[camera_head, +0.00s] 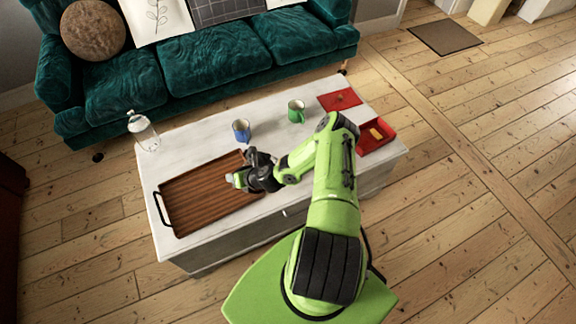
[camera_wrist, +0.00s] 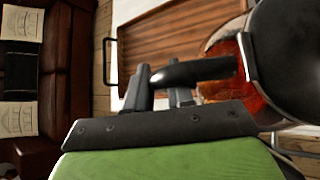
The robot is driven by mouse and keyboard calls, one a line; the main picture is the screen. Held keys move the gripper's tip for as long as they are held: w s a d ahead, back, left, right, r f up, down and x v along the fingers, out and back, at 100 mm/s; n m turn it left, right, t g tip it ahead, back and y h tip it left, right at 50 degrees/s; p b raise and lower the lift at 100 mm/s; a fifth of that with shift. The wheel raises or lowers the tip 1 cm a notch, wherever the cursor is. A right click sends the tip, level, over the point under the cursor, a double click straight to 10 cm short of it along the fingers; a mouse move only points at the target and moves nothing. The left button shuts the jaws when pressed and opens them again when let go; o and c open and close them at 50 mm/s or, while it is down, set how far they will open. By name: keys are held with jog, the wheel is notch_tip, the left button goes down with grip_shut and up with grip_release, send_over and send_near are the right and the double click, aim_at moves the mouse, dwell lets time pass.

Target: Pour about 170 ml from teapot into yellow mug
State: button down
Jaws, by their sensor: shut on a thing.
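In the wrist view, my gripper (camera_wrist: 160,88) is shut on the black handle of the teapot (camera_wrist: 222,82). The teapot has a glass body with red-amber liquid and a large dark part at the right edge. Its spout is not in sight, and I cannot tell how far it is tilted. In the head view, my gripper (camera_head: 246,174) is over the right end of the wooden tray, and the teapot is not clearly distinguishable from the dark wrist parts. I cannot make out a yellow mug in either view.
The wooden tray (camera_head: 200,200) lies on the white table (camera_head: 185,143). A blue mug (camera_head: 242,132) and green mug (camera_head: 296,112) stand behind my arm. A clear glass vessel (camera_head: 144,132) is at the back left. A red box (camera_head: 388,141) holds something yellow; a red panel (camera_head: 339,100) lies behind it.

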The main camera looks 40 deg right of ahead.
aim_at(244, 167)
jog(key=d+r, duration=0.1)
jog(key=d+r+y, duration=0.1)
jog(key=shift+d+r+m, duration=0.2)
jog(key=shift+r+m, duration=0.1)
jog(key=shift+r, duration=0.1)
jog(key=d+b, duration=0.1)
jog(key=m+t+y+b, duration=0.1)
jog(key=b, duration=0.1)
jog(key=shift+s+d+r+y, duration=0.15)
jog(key=shift+d+r+y, duration=0.15)
jog(key=shift+d+r, duration=0.05)
jog(key=shift+d+f+y+b, duration=0.15)
jog(key=shift+d+y+b, duration=0.15)
jog(key=shift+b, duration=0.45)
jog(key=shift+s+d+f+m+y+b, duration=0.15)
jog(key=shift+d+m+y+b, duration=0.2)
jog(key=shift+b, duration=0.7)
jog(key=shift+d+t+b, duration=0.3)
jog(key=shift+d+b, duration=0.05)
jog(key=shift+b, duration=0.25)
jog(key=shift+d+m+y, duration=0.15)
jog(key=shift+m+y, duration=0.1)
jog(key=shift+d+r+b, duration=0.1)
jog(key=shift+r+b, duration=0.1)
jog(key=shift+b, duration=0.15)
jog(key=shift+s+d+r+y+b, duration=0.1)
jog(key=shift+d+y+b, duration=0.25)
jog(key=shift+b, duration=0.2)
